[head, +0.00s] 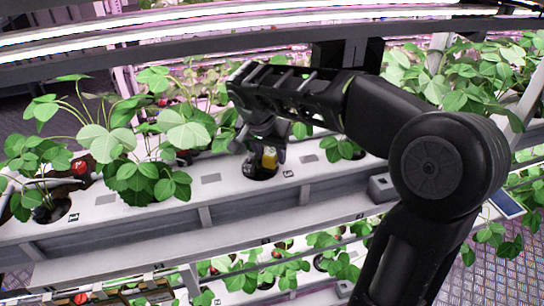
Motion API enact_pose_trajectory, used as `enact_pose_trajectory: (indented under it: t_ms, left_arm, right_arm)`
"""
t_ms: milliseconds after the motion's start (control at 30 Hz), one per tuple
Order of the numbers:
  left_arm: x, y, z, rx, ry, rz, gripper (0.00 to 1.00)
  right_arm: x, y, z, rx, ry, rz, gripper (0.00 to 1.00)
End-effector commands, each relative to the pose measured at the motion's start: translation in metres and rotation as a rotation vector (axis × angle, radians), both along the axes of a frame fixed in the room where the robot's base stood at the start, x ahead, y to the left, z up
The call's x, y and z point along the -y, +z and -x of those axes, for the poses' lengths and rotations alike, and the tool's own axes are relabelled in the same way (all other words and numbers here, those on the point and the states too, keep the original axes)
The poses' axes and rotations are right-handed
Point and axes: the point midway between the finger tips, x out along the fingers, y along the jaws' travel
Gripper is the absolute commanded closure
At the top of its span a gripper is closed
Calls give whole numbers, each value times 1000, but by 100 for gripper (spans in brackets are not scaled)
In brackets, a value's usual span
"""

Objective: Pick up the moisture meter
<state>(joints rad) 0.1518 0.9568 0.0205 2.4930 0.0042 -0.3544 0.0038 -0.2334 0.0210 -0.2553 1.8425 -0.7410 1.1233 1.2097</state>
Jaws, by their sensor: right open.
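A small yellow object (269,157), which looks like the moisture meter, stands in a dark round planting hole of the white rack channel (225,180). Its lower part is hard to make out in the dark hole. My right gripper (262,150) reaches down to it from above, open, with its fingers close around or beside the yellow part. I cannot tell whether a finger touches it. The gripper's body hides part of the channel behind it. My left gripper is not in view.
Leafy strawberry plants (125,150) crowd the channel to the left. A smaller plant (338,148) grows right of the gripper. Red round parts (80,168) sit at left. A lower rack tier holds more plants (325,262). Long lamps (180,30) cross above.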

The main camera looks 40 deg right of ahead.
Motion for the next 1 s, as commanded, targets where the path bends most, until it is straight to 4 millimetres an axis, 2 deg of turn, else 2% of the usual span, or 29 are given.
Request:
enact_pose_trajectory:
  t_ms: [167, 700, 1000]
  left_arm:
    - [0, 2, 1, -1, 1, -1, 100]
    - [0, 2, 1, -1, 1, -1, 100]
    - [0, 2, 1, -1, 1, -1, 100]
  right_arm:
    - [5, -12, -2, -1, 0, 1, 58]
    - [4, -12, -3, 0, 0, 0, 58]
    - [4, -12, -3, 0, 0, 0, 81]
